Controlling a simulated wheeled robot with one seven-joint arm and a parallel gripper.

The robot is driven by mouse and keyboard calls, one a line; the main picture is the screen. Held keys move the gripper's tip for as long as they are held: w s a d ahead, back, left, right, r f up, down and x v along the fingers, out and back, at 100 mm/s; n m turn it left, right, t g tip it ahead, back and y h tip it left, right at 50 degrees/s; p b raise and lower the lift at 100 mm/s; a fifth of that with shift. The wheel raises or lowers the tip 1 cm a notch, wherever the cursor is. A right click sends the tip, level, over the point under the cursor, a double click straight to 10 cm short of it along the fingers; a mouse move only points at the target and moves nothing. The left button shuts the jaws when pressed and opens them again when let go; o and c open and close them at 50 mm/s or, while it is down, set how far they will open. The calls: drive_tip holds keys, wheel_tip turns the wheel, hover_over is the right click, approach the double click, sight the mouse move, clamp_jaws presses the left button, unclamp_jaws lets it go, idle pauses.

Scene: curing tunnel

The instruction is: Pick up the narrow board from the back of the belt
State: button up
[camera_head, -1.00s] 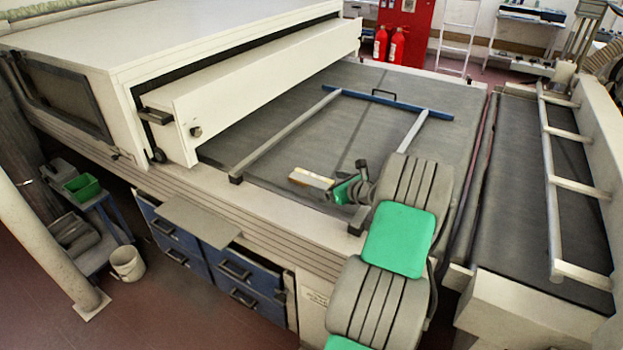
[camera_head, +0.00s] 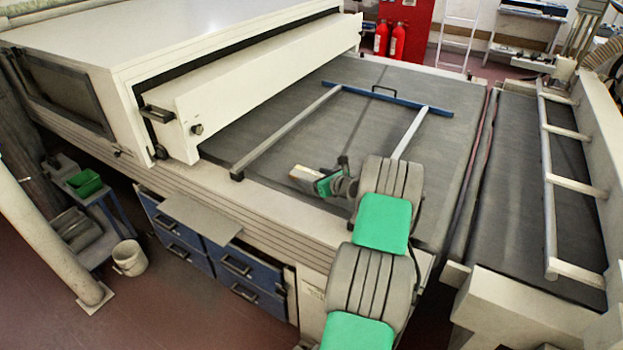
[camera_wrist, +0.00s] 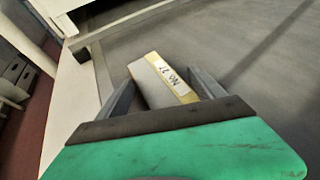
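The narrow board is a short pale piece (camera_head: 303,174) lying on the dark belt (camera_head: 400,185), near the belt's front edge. In the wrist view the board (camera_wrist: 152,80) shows a grey-white face and a yellowish edge strip with a white label. The label's writing is hard to read. My gripper (camera_head: 322,184) is low over the belt at the board's right end. In the wrist view my gripper (camera_wrist: 163,78) has its fingers apart, one on each side of the board. A gap shows at the left finger; contact at the right finger is unclear. The gripper hides the board's near end.
A blue crossbar (camera_head: 400,101) with grey side rails lies over the belt, one rail left of the board. The white tunnel housing (camera_head: 190,40) stands at the left with its raised flap (camera_head: 270,85). Clear belt lies behind the board.

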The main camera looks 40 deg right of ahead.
drive_tip(key=shift+s+a+f, duration=0.1)
drive_tip(key=shift+f, duration=0.1)
drive_tip(key=c, duration=1.1)
drive_tip(key=shift+c, duration=0.2)
